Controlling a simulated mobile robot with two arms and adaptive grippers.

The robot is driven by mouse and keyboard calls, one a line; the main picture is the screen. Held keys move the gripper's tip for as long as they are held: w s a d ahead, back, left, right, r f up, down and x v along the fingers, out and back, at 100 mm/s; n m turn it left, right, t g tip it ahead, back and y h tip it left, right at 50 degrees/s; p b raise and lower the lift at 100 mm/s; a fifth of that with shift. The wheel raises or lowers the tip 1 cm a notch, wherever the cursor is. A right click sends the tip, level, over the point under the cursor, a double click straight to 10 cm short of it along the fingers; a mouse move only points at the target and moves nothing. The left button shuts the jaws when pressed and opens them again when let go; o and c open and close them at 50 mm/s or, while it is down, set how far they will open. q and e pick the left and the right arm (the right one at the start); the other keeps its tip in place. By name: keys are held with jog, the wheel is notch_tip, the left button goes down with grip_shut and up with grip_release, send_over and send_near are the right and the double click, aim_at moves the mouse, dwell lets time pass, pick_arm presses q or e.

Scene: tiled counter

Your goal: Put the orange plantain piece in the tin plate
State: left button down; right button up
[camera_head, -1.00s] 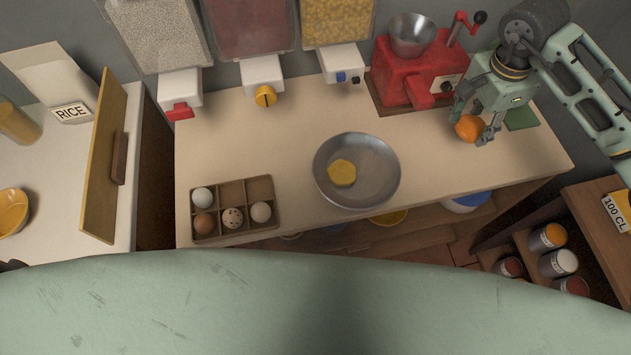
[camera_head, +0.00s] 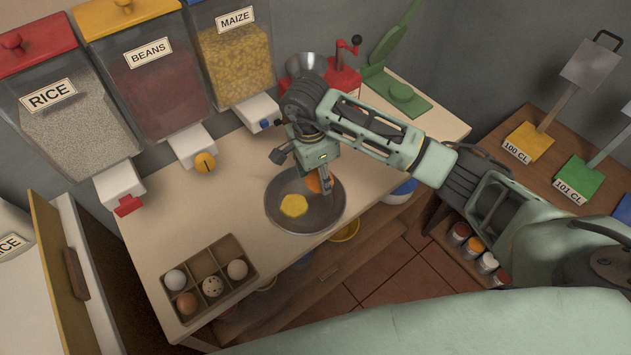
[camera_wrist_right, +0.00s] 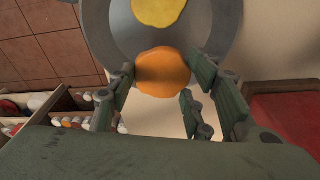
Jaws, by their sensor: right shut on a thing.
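The orange plantain piece (camera_head: 313,182) is held in my right gripper (camera_head: 318,183), above the right part of the tin plate (camera_head: 318,222). The plate is round, grey metal, and stands on the counter near its front edge. A yellow piece (camera_head: 293,205) lies in it, left of the gripper. In the right wrist view the orange piece (camera_wrist_right: 163,72) sits between the fingers, with the plate (camera_wrist_right: 112,28) and the yellow piece (camera_wrist_right: 158,10) beyond it. I cannot tell whether the orange piece touches the plate. My left gripper is not in view.
An egg tray (camera_head: 209,280) with several eggs stands at the counter's left front. Dispensers of rice, beans and maize (camera_head: 235,60) line the back. A red grinder (camera_head: 342,78) and a green press (camera_head: 403,92) stand behind my right arm. The counter between tray and plate is clear.

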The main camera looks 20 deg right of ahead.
aim_at(315, 181)
jog(key=shift+s+a+f, duration=0.1)
jog(key=shift+a+f, duration=0.1)
jog(key=shift+a, duration=0.15)
jog(key=shift+f, duration=0.3)
notch_tip(315, 181, down, 2)
jog(key=shift+f+p, duration=0.25)
jog(key=shift+p, duration=0.4)
jog(key=shift+f, duration=0.65)
jog(key=o, duration=0.9)
jog(key=shift+c, duration=0.2)
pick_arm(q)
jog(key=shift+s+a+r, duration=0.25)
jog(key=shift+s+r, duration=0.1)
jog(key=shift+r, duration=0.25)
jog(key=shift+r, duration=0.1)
